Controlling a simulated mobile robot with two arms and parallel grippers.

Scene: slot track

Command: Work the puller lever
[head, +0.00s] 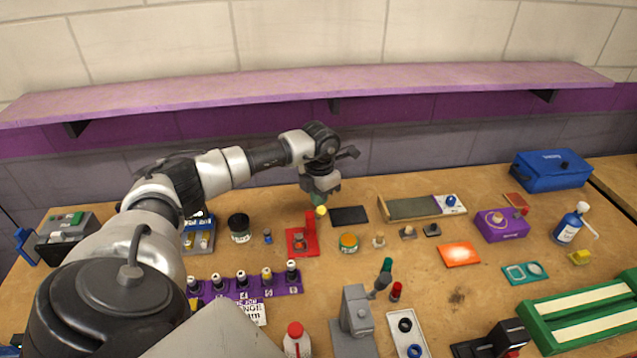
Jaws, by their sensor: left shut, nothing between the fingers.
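A small red device (301,242) stands on the bench in the middle, with a flat base, a short upright and a yellow knob (321,211). A grey press-like device (356,311) with a lever ending in a green grip (386,266) stands nearer the front. I cannot tell for certain from labels which one is the puller. My left gripper (319,197) is shut and empty, pointing down just above and behind the yellow knob. Whether it touches the knob is unclear. My right gripper is not in view.
A purple rack (245,287) of small bottles lies left of the grey device. A dark jar (239,228) and an orange-topped jar (348,243) flank the red device. A black pad (349,216) lies behind it. A pink shelf (330,84) overhangs the back.

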